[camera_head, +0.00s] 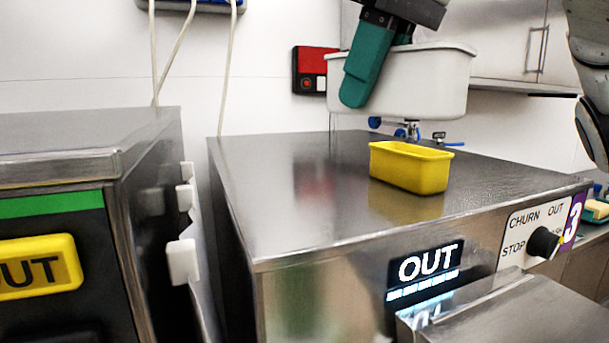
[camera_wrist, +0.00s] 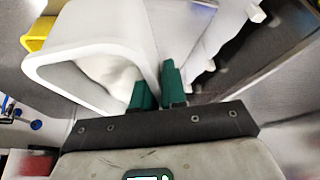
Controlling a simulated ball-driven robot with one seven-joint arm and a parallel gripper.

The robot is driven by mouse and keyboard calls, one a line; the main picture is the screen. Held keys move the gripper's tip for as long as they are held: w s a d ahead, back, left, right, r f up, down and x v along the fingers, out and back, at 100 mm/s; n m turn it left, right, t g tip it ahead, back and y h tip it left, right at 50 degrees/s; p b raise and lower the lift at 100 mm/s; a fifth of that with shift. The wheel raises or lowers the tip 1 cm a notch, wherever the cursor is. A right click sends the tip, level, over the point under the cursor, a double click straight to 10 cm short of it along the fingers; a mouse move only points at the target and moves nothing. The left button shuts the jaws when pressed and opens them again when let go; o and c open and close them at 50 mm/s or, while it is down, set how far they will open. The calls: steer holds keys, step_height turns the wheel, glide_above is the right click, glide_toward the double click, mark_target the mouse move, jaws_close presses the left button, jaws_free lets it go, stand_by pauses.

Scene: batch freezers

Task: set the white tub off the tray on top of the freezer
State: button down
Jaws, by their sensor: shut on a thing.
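The white tub (camera_head: 425,85) is an oblong, open-topped container. It hangs in the air above the back of the right freezer's steel top, over and behind the yellow tub. My gripper (camera_head: 362,80) is shut on its near wall towards the left end, with one teal finger outside it. In the wrist view the two fingers (camera_wrist: 158,92) pinch the rim of the white tub (camera_wrist: 55,62), and something pale shows inside it. The freezer (camera_head: 300,215) has a shiny, mostly bare top. I cannot make out a tray in either view.
A small yellow tub (camera_head: 415,168) stands at the back right of the freezer top. The left and front of that top are clear. A second freezer (camera_head: 70,135) stands at the left across a narrow gap. A blue-handled tap (camera_head: 408,130) is behind on the wall.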

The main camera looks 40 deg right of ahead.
steer(key=w+f+p, duration=0.1)
steer(key=w+f, duration=0.1)
steer(key=w, duration=0.1)
steer(key=w+d+f, duration=0.1)
steer(key=w+f, duration=0.2)
steer(key=w, duration=0.1)
steer(key=w+d+f+p, duration=0.1)
steer(key=w+f, duration=0.1)
steer(key=w, duration=0.1)
steer(key=shift+w+d+f+p, duration=0.15)
steer(key=shift+w+f+p, duration=0.1)
steer(key=shift+p, duration=0.05)
steer(key=shift+w+f, duration=0.35)
steer(key=shift+f, duration=0.15)
steer(key=shift+w+d+f+p, duration=0.15)
steer(key=shift+f+p, duration=0.55)
steer(key=shift+f, duration=1.05)
steer(key=shift+f, duration=0.15)
steer(key=c, duration=1.2)
jaws_free()
steer(key=b+v, duration=0.2)
steer(key=v, duration=1)
